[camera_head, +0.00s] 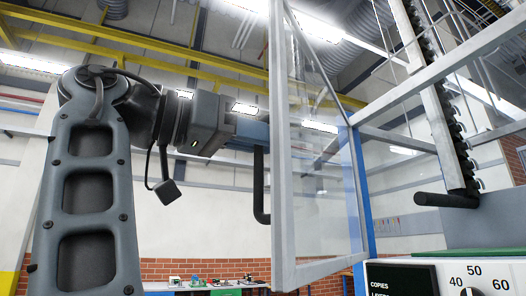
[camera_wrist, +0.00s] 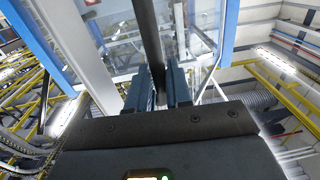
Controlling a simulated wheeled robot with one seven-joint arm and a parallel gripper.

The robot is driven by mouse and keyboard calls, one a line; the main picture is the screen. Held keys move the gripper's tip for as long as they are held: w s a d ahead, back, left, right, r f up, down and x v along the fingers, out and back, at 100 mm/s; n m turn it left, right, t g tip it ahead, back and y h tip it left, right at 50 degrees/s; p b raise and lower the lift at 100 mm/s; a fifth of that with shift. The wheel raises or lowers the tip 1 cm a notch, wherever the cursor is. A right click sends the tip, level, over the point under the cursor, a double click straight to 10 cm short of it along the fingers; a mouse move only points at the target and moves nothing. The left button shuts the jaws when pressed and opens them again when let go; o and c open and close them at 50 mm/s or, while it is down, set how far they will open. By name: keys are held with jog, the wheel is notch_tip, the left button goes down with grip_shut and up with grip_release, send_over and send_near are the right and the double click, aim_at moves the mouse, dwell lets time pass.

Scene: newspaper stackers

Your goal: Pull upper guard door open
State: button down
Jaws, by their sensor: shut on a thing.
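The upper guard door is a clear panel in a pale grey frame (camera_head: 283,150). It stands swung out at an angle from the machine, with its far edge by the blue post. Its black bar handle (camera_head: 259,190) is on the near edge, on the side facing my arm. My gripper (camera_head: 252,132) is at the upper part of this handle. In the wrist view, the two blue-grey fingers of my gripper (camera_wrist: 160,80) are closed around the black handle (camera_wrist: 150,35). The fingertip contact is partly hidden in the head view.
The machine's frame (camera_head: 450,68) and a black bar (camera_head: 446,200) are at the right. A control panel (camera_head: 447,277) with numbers is at the lower right. A blue post (camera_head: 364,190) stands behind the door. A table with small items is far back.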

jog(key=c, duration=1.2)
grip_release()
jog(key=shift+d, duration=0.1)
